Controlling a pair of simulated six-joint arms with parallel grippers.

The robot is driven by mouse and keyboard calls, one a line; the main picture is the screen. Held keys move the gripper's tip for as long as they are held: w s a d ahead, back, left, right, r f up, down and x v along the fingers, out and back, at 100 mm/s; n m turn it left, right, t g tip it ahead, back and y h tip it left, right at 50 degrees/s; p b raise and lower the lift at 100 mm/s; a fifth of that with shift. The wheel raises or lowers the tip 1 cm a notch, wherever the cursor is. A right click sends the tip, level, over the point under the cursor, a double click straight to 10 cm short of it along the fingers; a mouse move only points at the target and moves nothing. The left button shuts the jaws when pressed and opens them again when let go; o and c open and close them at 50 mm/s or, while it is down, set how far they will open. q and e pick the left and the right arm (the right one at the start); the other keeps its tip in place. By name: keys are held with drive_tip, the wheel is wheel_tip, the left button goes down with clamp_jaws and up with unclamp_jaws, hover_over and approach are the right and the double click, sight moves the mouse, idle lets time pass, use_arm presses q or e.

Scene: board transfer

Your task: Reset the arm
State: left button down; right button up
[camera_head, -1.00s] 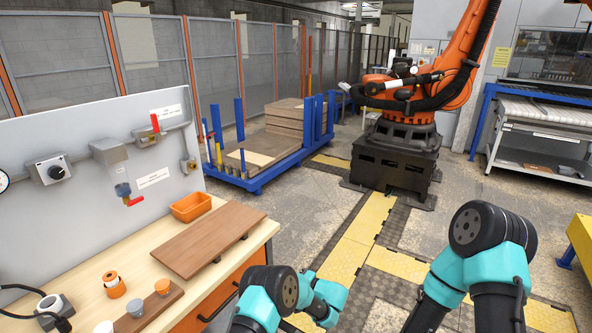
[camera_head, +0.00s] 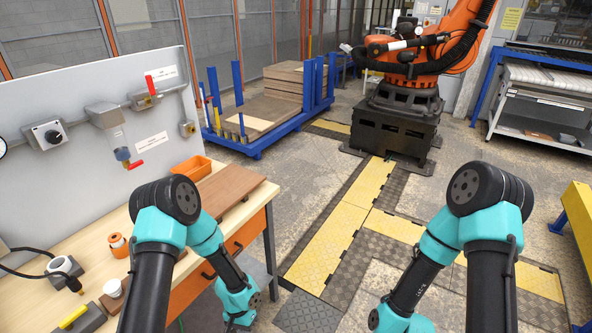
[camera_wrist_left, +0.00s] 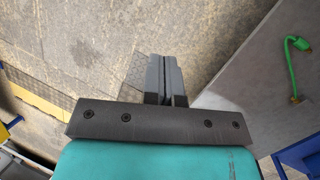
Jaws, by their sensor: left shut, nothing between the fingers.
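My left gripper (camera_wrist_left: 165,78) shows in the left wrist view. Its two grey fingers are together, with nothing between them, above the floor and beside a grey surface. In the head view my left arm rises in front of the workbench and bends down past its right edge; its fingers are not visible there. My right arm stands at the right of the head view, bent over the floor, and its gripper is out of view. A brown board (camera_head: 226,190) lies on the workbench, partly hidden behind my left arm.
The wooden workbench (camera_head: 85,238) holds an orange bin (camera_head: 190,168), an orange-white roll (camera_head: 118,245) and small parts. A blue cart (camera_head: 257,148) with stacked boards and an orange robot arm (camera_head: 425,65) stand behind. A green cable (camera_wrist_left: 292,65) lies on the grey surface. Floor between is open.

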use_arm(q)
drive_tip(key=s+a+r+n+t+h, duration=0.2)
drive_tip(key=s+a+r+n+t, duration=0.2)
drive_tip(key=s, duration=0.5)
wheel_tip(320, 180, up, 2)
drive_tip(key=shift+a+r+n+t, duration=0.2)
drive_tip(key=shift+a+n+t, duration=0.2)
drive_tip(key=shift+a+n, duration=0.5)
